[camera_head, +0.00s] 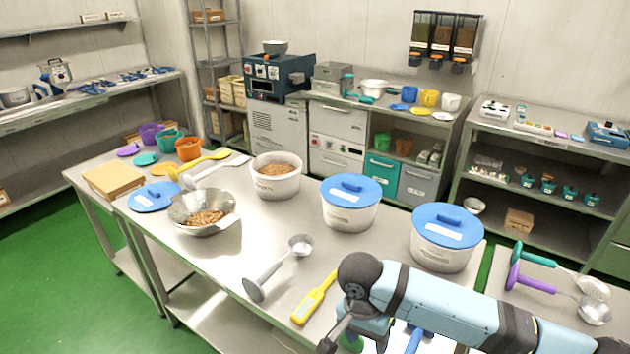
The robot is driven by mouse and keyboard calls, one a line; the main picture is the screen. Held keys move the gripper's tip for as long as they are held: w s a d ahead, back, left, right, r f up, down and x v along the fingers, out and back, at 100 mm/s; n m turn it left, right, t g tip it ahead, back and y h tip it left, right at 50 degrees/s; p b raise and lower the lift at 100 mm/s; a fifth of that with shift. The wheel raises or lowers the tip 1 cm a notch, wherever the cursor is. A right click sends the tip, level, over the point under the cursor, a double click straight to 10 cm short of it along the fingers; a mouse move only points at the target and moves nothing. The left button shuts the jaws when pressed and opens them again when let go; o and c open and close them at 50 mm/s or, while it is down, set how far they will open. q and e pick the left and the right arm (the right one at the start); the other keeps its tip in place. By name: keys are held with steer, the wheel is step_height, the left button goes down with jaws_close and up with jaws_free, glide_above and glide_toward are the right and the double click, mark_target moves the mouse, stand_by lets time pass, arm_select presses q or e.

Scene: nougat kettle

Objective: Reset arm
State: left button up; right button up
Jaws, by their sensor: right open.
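My right arm comes in from the lower right over the front of the steel table (270,225). Its right gripper (352,340) is open at the bottom edge, beside a yellow-handled tool (313,300). I see nothing held in it, though its lower part is cut off by the frame. My left gripper is not in view. On the table stand an open white tub of nuts (277,185), two white tubs with blue lids, one in the middle (350,215) and one at the right (442,250), and a steel bowl (190,212) with some nuts.
A steel scoop (275,270) lies left of the gripper. A blue lid (154,197) lies beside the bowl. Green and purple-handled ladles (535,283) lie on the right table. Bare tabletop shows between the bowl and the tubs.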

steer(key=s+a+f+n+t+y+p, duration=0.2)
steer(key=s+a+f+n+t+y, duration=0.35)
steer(key=a+f+y, duration=0.2)
arm_select(q)
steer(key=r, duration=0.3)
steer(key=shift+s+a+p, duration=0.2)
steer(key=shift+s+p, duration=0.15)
steer(key=shift+p, duration=0.05)
arm_select(e)
steer(key=s+d+f+n+t+h, duration=0.1)
steer(key=s+d+f+n+t, duration=0.1)
steer(key=s+d, duration=0.3)
steer(key=s+d+f+n+t+h, duration=0.1)
steer(key=s+d+f+t, duration=0.3)
steer(key=d, duration=0.8)
steer(key=shift+s+d+n+t, duration=0.15)
steer(key=shift+s+n+t, duration=0.2)
steer(key=shift+s+n, duration=0.5)
